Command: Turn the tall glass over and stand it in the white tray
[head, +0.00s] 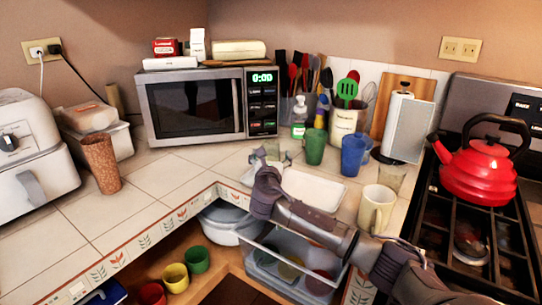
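The white tray (315,188) lies on the tiled counter at centre right, partly hidden by my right arm. My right gripper (272,158) is at the tray's left end, with its fingers pointing to the back. Something clear, perhaps a glass, shows around the fingertips; I cannot tell whether it is held or stands behind them. A clear glass (391,177) stands behind the cream mug (376,208), right of the tray. A tall brown speckled tumbler (101,163) stands upright on the left counter. I cannot tell which is the tall glass. My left gripper is not in view.
A green cup (314,147) and blue cup (354,154) stand behind the tray. The stove with a red kettle (479,172) is at right. An open clear drawer (290,262) is below the counter edge.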

